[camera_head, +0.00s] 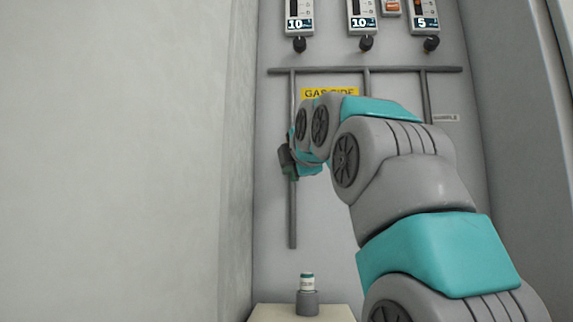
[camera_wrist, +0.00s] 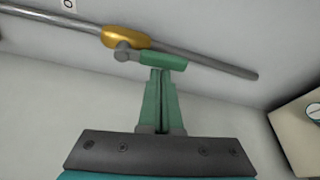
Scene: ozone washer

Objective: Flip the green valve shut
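The green valve handle (camera_wrist: 164,62) shows in the wrist view, joined by a grey knob to a brass valve body (camera_wrist: 126,38) on a grey pipe (camera_wrist: 215,66). The handle lies roughly along the pipe. My gripper (camera_wrist: 159,72) has its two green fingers together, with nothing visible between them. Its fingertips are right at the handle; I cannot tell whether they touch it. In the head view my gripper (camera_head: 287,160) is a dark shape in front of the left vertical pipe, partly hidden by my wrist, and the valve cannot be made out there.
Gauges (camera_head: 299,17) with black knobs hang above the pipe frame (camera_head: 365,69). A yellow sign (camera_head: 330,92) is on the panel. A small vial in a grey holder (camera_head: 308,302) stands on a pale block (camera_head: 275,313) below. A plain wall (camera_head: 120,160) borders the left.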

